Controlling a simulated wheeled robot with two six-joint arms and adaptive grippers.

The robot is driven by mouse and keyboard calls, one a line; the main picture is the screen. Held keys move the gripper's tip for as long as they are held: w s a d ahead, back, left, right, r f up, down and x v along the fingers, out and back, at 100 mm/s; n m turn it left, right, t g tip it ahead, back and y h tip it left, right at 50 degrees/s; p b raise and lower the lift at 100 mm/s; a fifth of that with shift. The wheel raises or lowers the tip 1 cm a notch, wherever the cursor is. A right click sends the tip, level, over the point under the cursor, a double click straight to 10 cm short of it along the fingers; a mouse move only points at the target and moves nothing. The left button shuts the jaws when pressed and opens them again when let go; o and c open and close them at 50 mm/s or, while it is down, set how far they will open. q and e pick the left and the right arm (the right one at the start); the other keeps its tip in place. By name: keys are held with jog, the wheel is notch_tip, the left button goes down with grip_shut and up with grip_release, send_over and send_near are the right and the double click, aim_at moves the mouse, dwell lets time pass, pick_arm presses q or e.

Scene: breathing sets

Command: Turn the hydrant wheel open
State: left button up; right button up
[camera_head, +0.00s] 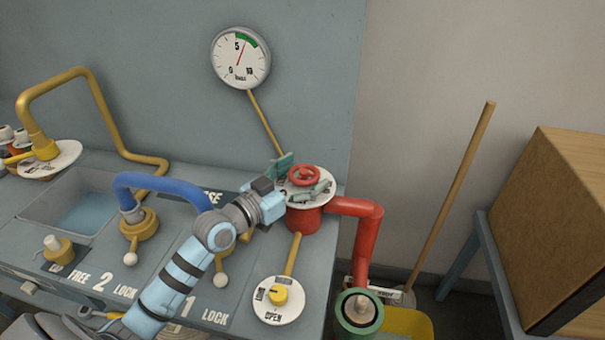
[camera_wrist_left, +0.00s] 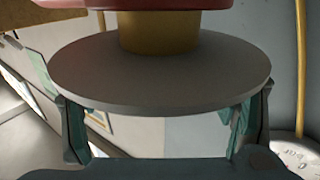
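The small red hydrant wheel (camera_head: 304,174) sits above a round white plate (camera_head: 322,199) on top of the red hydrant body (camera_head: 303,219). In the left wrist view, the wheel's red underside (camera_wrist_left: 160,4), a yellow stem (camera_wrist_left: 160,32) and the plate (camera_wrist_left: 160,72) fill the upper part. My left gripper (camera_head: 303,177) has its teal fingers spread wide, one on each side of the wheel in the head view. In the left wrist view the fingers show at both sides of the plate, partly hidden by it. Contact with the wheel cannot be told. My right gripper is not in view.
A red pipe (camera_head: 357,211) leaves the hydrant to the right and bends down to a green-rimmed fitting (camera_head: 358,313). A yellow dial knob (camera_head: 280,295) is in front. A blue pipe (camera_head: 160,184) stands left of my arm. A gauge (camera_head: 241,57) hangs behind.

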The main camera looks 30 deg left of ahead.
aim_at(303, 172)
pick_arm(q)
notch_tip(303, 172, up, 10)
dwell(0.5)
